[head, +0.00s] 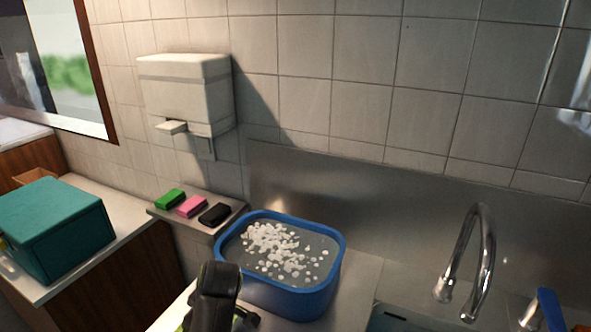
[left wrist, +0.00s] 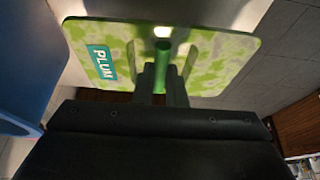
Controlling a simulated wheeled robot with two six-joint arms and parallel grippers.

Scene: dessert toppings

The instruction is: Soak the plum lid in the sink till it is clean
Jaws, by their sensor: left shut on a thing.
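My left gripper (left wrist: 164,84) is shut on the green handle of the plum lid (left wrist: 226,52). The lid is a flat rectangular panel with rounded corners, pale with green blotches across it, and a teal label reading PLUM (left wrist: 102,63). In the head view my left arm's dark end shows at the bottom, just in front of a blue tub (head: 338,262); only slivers of green show beside it, and the lid is mostly hidden. The tub holds greyish water with white foam clumps. The sink (head: 400,318) is at the lower right, mostly cut off. My right gripper is out of view.
A curved metal faucet (head: 487,250) rises at the right beside a blue item (head: 549,308). Green (head: 170,198), pink (head: 192,206) and black (head: 215,214) sponges lie on a ledge left of the tub. A teal box (head: 60,225) stands on the left counter. A dispenser (head: 187,92) hangs on the wall.

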